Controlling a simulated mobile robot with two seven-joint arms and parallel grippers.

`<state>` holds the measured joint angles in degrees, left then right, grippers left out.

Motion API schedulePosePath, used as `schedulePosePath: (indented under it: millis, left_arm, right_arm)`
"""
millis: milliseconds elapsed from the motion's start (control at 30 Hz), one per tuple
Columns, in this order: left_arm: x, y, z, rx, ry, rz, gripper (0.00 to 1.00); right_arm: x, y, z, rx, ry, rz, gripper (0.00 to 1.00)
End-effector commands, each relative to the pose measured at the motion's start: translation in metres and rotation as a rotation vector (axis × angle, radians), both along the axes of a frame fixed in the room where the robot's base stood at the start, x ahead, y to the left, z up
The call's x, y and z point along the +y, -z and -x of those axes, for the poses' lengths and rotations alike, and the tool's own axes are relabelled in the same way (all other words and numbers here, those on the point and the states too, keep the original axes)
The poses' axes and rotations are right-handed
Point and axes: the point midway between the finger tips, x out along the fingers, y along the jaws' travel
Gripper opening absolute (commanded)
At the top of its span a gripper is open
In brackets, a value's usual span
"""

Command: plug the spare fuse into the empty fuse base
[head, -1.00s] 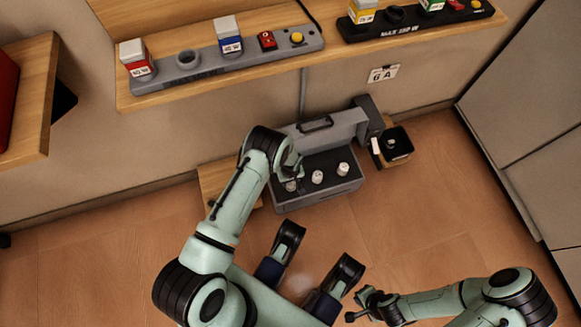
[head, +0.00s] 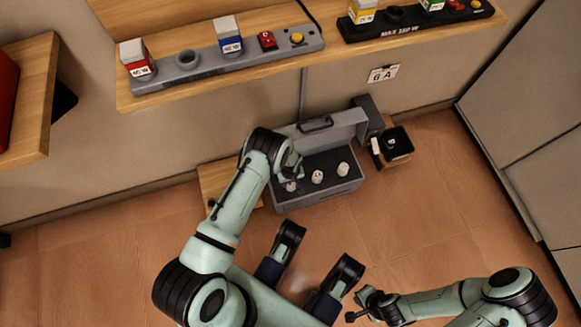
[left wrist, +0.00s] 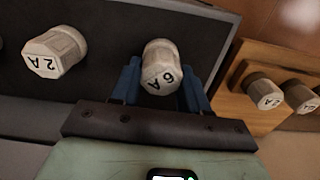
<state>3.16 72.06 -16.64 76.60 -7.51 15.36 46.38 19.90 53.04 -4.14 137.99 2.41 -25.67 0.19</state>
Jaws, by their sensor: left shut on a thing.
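My left gripper (head: 291,177) is over the left end of the dark panel (head: 327,163) in the grey open-lidded box. It is shut on a white fuse (left wrist: 160,67), marked apparently 6 A, between its blue fingers in the left wrist view. This fuse (head: 291,187) is in line with two others on the panel; how deep it sits, I cannot tell. The middle fuse (head: 317,177) shows as 2 A in the left wrist view (left wrist: 54,52). A third fuse (head: 343,169) is at the right. No empty base shows. My right gripper (head: 362,304) is low, away from the box.
A wooden block (left wrist: 252,101) with two fuses stands beside the box, left in the head view. A black bin (head: 405,153) with a small pale item is at the right. A 6 A sign (head: 383,74) hangs above. A shelf (head: 220,85) overhangs behind; the front floor is clear.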

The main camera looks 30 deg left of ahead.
Motion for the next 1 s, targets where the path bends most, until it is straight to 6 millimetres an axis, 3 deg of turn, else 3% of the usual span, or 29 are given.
schedulePosePath:
  millis: [467,500,600,800,900,1000]
  left_arm:
    - [0.0002,0.0046,-0.0002,0.0,0.0,0.0,0.15]
    - [0.0002,0.0049,-0.0002,0.0,0.0,0.0,0.48]
    - [0.0002,0.0047,-0.0002,0.0,0.0,0.0,0.75]
    - [0.0001,0.0047,-0.0002,0.0,0.0,0.0,0.75]
    - [0.0,0.0047,-0.0001,0.0,0.0,0.0,1.0]
    - [0.0,0.0047,-0.0001,0.0,0.0,0.0,1.0]
  right_arm:
    - [0.0,0.0,0.0,0.0,0.0,0.0,0.0]
    - [0.0,0.0,0.0,0.0,0.0,0.0,0.0]
    - [0.0,0.0,0.0,0.0,0.0,0.0,0.0]
    - [0.0,0.0,0.0,0.0,0.0,0.0,0.0]
    - [0.0,0.0,0.0,0.0,0.0,0.0,0.0]
    - [0.0,0.0,0.0,0.0,0.0,0.0,0.0]
